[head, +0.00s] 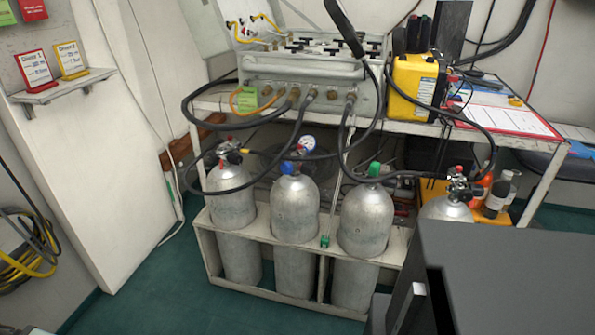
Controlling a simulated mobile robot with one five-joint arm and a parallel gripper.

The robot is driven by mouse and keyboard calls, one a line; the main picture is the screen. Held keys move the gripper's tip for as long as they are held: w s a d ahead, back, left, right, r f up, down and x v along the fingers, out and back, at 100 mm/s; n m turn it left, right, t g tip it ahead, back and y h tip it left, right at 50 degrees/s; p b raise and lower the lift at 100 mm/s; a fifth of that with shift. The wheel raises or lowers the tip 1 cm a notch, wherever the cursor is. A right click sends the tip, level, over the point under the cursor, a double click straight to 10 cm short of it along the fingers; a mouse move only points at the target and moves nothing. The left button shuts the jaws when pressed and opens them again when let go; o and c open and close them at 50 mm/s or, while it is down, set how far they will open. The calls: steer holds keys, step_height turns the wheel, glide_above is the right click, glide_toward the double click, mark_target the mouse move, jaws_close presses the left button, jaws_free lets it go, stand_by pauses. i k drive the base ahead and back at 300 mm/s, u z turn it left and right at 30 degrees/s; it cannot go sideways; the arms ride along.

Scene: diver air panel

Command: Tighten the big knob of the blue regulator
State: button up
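The blue regulator (287,167) is on top of the second grey cylinder (295,208) from the left. Its blue part shows as a small knob-like shape. A round white-faced gauge (307,143) sits just above and right of it. At this size I cannot tell the big knob apart from the rest of the regulator, nor how tight it is. My gripper cannot be made out in the head view.
Cylinders with red (230,203) and green (366,219) tops stand on either side in a white rack (290,287). Black hoses (247,184) loop around them from the panel (310,72) above. A dark grey block covers the lower right. Green floor (135,285) is free at front left.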

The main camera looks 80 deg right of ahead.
mark_target(286, 169)
steer(key=z, duration=0.9)
steer(key=k, duration=1.25)
steer(key=u, duration=0.7)
steer(key=i, duration=1)
steer(key=z, duration=0.05)
